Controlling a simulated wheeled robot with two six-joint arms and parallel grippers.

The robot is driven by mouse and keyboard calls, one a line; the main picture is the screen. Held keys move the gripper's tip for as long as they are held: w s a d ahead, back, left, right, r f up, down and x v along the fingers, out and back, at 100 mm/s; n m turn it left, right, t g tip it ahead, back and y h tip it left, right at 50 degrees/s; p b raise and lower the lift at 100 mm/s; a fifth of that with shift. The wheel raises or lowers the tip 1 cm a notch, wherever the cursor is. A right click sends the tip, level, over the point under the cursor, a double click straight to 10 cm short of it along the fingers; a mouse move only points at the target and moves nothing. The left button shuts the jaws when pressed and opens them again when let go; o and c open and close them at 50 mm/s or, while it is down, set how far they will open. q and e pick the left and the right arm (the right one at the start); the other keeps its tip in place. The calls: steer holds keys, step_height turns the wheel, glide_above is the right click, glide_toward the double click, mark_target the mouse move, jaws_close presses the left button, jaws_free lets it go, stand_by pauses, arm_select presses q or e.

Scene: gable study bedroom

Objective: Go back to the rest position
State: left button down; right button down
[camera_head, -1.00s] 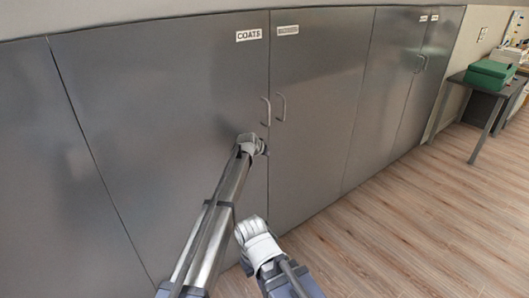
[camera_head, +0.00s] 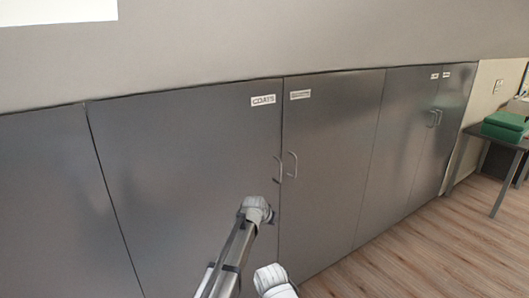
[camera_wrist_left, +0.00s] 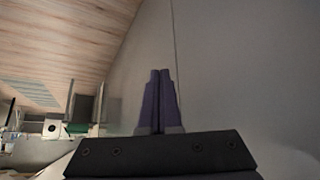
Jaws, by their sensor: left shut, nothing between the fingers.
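My left arm reaches up from the bottom of the head view, with its pale joint in front of the COATS door, below the door handles. Its gripper is hidden there, but the left wrist view shows the two purple fingers (camera_wrist_left: 158,88) shut together with nothing between them, beside a grey panel surface. My right arm shows only as a pale link at the bottom of the head view; its gripper is out of sight.
Grey cupboard doors span the head view: the COATS door (camera_head: 190,170) and the door to its right (camera_head: 330,160), both closed, with handles (camera_head: 291,165) at their seam. A green box (camera_head: 505,125) sits on a dark table (camera_head: 490,137) at right. Wood floor (camera_head: 440,240) is clear.

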arm_select(q)
steer(key=s+a+f+n+g+y, duration=0.1)
steer(key=s+a+f+n+g, duration=0.1)
steer(key=s+a, duration=0.8)
steer(key=s+a+f+n+g+y, duration=0.15)
steer(key=s+a, duration=0.45)
steer(key=s, duration=0.7)
steer(key=s+a+f+n+g+y, duration=0.1)
steer(key=s+a+g, duration=0.2)
steer(key=s+a, duration=0.65)
steer(key=s+d+m+y, duration=0.1)
steer(key=s+d+m, duration=0.1)
steer(key=s+d, duration=0.35)
steer(key=s+d+m+y, duration=0.1)
steer(key=s+d+m, duration=0.1)
steer(key=d, duration=0.6)
step_height(320, 180, up, 14)
steer(key=p, duration=1.4)
steer(key=shift+a+n+h, duration=0.35)
steer(key=shift+a, duration=0.05)
steer(key=shift+w+g, duration=0.1)
steer(key=shift+g, duration=0.15)
